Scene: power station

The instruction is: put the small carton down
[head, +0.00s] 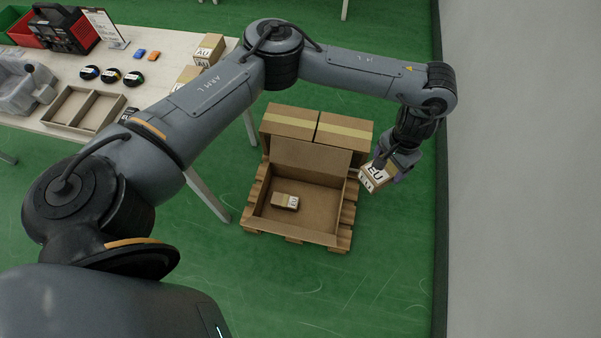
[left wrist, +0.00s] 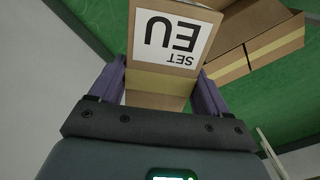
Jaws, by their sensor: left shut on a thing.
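A small carton (head: 374,176) with a white label is held in my left gripper (head: 389,170), to the right of the open box on the pallet. In the left wrist view the small carton (left wrist: 165,60) is between the two purple fingers, and its label reads "SET EU". My left gripper (left wrist: 157,95) is shut on it there. The carton appears to be above the green floor, just outside the box's right side. My right gripper is not in view.
An open cardboard box (head: 337,232) stands on a wooden pallet (head: 250,205), with one small carton (head: 285,201) lying inside at the left. Taped boxes (head: 345,133) stand behind it. A grey wall (head: 520,170) rises at the right. A table (head: 170,45) with goods stands at the left.

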